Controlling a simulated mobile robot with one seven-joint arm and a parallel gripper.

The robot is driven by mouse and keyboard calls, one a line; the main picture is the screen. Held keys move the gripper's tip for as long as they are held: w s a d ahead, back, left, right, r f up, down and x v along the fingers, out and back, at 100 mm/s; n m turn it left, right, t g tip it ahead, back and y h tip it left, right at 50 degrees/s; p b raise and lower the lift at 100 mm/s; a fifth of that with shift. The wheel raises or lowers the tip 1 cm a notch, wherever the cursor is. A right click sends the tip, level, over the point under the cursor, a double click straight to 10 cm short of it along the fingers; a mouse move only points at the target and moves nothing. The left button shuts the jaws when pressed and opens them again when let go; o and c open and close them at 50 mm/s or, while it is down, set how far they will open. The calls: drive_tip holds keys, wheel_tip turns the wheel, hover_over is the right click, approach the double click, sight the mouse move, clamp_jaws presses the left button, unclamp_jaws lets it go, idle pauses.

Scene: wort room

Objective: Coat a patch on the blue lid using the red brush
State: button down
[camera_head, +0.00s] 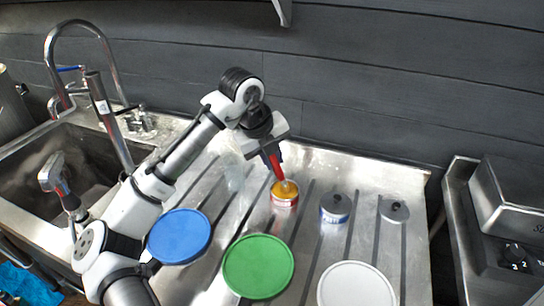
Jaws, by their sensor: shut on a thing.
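My gripper (268,154) is shut on the red brush (275,165), which points down at a tilt. The brush's lower end is at the open top of a small can (284,198) with orange-yellow contents; whether it touches the contents I cannot tell. The blue lid (180,236) lies flat on the ribbed steel drainboard, left of the can and nearer to me. No patch of coating shows on its plain blue face.
A green lid (258,266) and a white lid (356,287) lie along the front. The sink (70,165) with faucets is at left.

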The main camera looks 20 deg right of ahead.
wheel_tip(320, 180, up, 7)
drive_tip(key=p, duration=0.6)
idle(0.4)
drive_tip(key=shift+s+f, duration=0.1)
idle(0.7)
